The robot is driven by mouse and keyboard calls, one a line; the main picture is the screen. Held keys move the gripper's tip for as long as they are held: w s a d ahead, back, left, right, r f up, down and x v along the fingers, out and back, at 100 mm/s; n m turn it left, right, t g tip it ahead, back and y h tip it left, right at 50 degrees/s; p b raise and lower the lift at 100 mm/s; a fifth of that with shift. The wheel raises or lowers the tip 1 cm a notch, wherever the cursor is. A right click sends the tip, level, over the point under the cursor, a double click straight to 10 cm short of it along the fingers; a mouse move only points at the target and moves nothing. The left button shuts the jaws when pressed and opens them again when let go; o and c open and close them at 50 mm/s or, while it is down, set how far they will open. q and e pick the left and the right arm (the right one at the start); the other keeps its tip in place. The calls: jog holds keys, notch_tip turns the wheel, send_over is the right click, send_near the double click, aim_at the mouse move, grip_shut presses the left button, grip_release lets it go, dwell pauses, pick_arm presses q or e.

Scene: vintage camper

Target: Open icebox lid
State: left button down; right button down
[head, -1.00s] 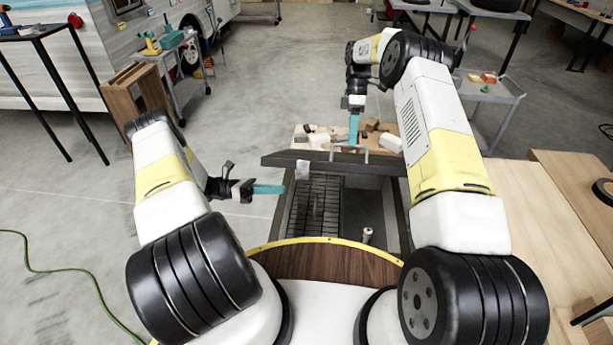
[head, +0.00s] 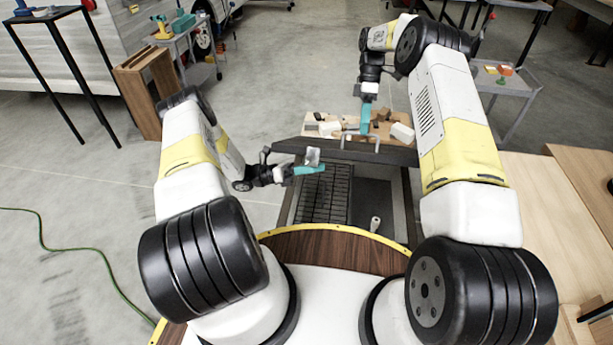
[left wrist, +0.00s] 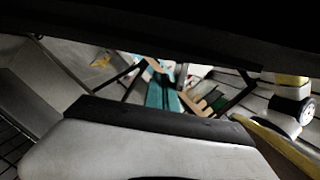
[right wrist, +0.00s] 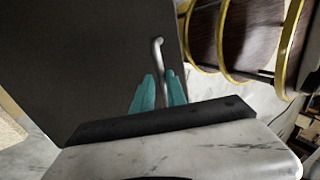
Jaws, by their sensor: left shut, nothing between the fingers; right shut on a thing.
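The icebox (head: 400,205) stands open in front of me, its wire rack (head: 325,195) showing inside on the left. Its dark lid (head: 400,155) is raised at the far side, its edge toward me. My right gripper (head: 365,122) is shut on the lid's metal handle (head: 360,137). In the right wrist view the handle (right wrist: 157,50) runs between the teal fingertips, against the dark lid face (right wrist: 80,60). My left gripper (head: 312,170) is shut and empty, by the lid's left end over the icebox's left side. Whether it touches the lid I cannot tell.
Several wooden and white blocks (head: 400,132) lie behind the lid. A small white cylinder (head: 375,224) stands in the icebox's right part. A wooden table (head: 550,235) is at the right. A grey cart (head: 505,85) stands behind it.

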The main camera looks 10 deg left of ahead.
aim_at(318, 151)
pick_arm(q)
jog(key=shift+w+r, duration=0.45)
jog(key=shift+r, duration=0.2)
pick_arm(e)
jog(key=shift+w+d+f, duration=0.2)
jog(key=shift+w+d, duration=0.05)
jog(key=shift+w, duration=0.1)
pick_arm(q)
jog(key=w+r, duration=0.2)
jog(key=r, duration=0.1)
jog(key=shift+r, duration=0.15)
pick_arm(e)
jog(key=shift+f, duration=0.15)
pick_arm(q)
jog(key=shift+w, duration=0.2)
pick_arm(e)
jog(key=c, duration=1.5)
grip_release()
jog(key=shift+a, duration=0.1)
pick_arm(q)
jog(key=shift+s+f, duration=0.1)
jog(key=shift+f, duration=0.1)
pick_arm(e)
jog(key=shift+a, duration=0.1)
